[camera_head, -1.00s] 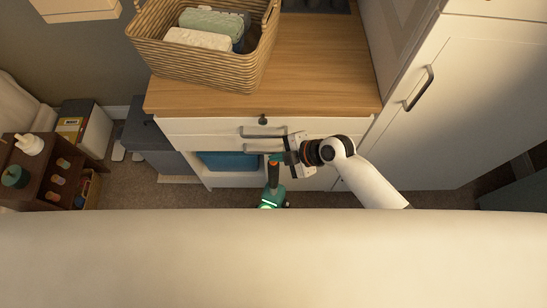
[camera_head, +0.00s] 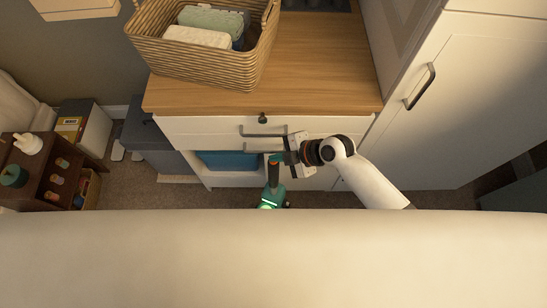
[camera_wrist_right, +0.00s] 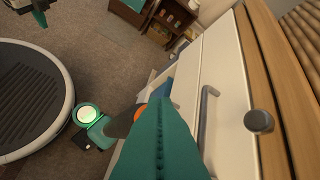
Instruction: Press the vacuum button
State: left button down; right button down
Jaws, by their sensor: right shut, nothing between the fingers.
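The vacuum (camera_head: 271,188) stands upright on the carpet in front of the white cabinet. It has a dark grey handle, an orange part near its top and a teal body with a lit green disc, which also shows in the right wrist view (camera_wrist_right: 88,114). My right gripper (camera_head: 277,158) is shut and empty, its teal fingertips right at the vacuum's top. In the wrist view its closed fingers (camera_wrist_right: 160,125) cover part of the vacuum, so contact and the button cannot be made out. Part of what looks like my left gripper (camera_wrist_right: 36,10) shows at the wrist view's top-left corner.
The cabinet's wooden top (camera_head: 315,65) carries a wicker basket (camera_head: 200,65). Drawer handles (camera_head: 263,133) and a dark knob (camera_wrist_right: 258,121) stick out close to my right gripper. A tall white cupboard (camera_head: 440,120) stands at right. A brown shelf (camera_head: 35,175) stands at left.

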dwell(0.4)
jog(key=shift+r, duration=0.3)
notch_tip(320, 180, up, 6)
jog(key=p, duration=0.5)
